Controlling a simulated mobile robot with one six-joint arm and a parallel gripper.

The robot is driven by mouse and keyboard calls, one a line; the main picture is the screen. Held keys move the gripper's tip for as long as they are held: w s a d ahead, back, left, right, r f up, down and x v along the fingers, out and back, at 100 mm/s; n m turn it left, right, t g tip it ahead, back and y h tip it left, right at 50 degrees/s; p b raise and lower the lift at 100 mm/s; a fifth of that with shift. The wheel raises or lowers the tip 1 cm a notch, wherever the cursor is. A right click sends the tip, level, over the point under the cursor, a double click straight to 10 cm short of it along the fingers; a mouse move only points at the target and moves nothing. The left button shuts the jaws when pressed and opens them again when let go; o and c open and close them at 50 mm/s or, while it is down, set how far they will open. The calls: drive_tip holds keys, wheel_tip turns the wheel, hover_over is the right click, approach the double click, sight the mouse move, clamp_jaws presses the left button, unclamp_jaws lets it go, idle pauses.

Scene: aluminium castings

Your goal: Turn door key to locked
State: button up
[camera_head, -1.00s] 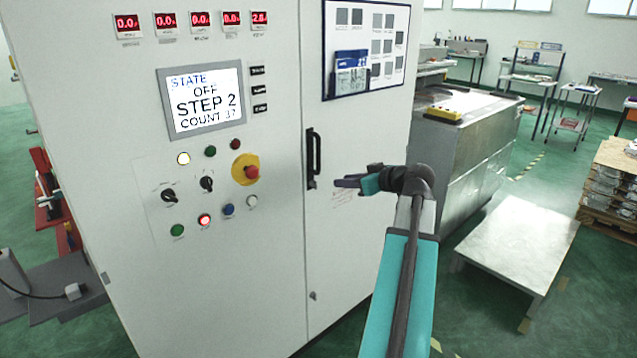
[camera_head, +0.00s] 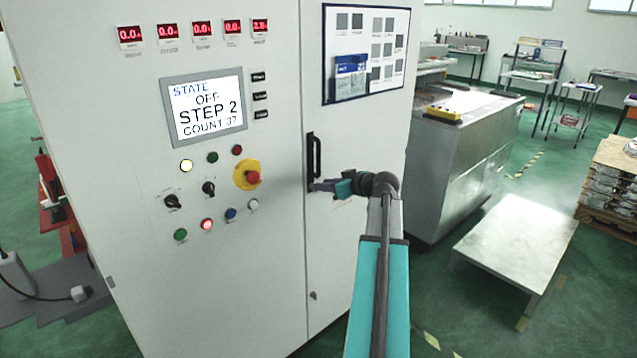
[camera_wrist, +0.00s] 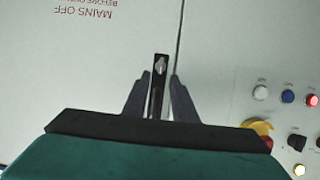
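The control cabinet door has a black upright handle (camera_head: 314,155). In the wrist view the handle (camera_wrist: 155,102) appears upside down, with a small silver key piece (camera_wrist: 160,65) at its end. In the head view that end is partly hidden by my gripper (camera_head: 318,186), which is at the lower end of the handle. In the wrist view my gripper (camera_wrist: 160,75) is open, with one finger on each side of the handle and gaps visible. I cannot tell how far the fingertips are from the door.
Left of the door seam are a yellow-and-red emergency stop (camera_head: 251,175), several buttons and switches, and a display (camera_head: 204,105). A small lock (camera_head: 313,295) sits low on the door. A low metal platform (camera_head: 515,240) stands to the right.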

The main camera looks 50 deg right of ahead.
drive_tip(key=shift+p+x, duration=0.5)
drive_tip(key=shift+x, duration=1.45)
drive_tip(key=shift+s+a, duration=0.1)
clamp_jaws()
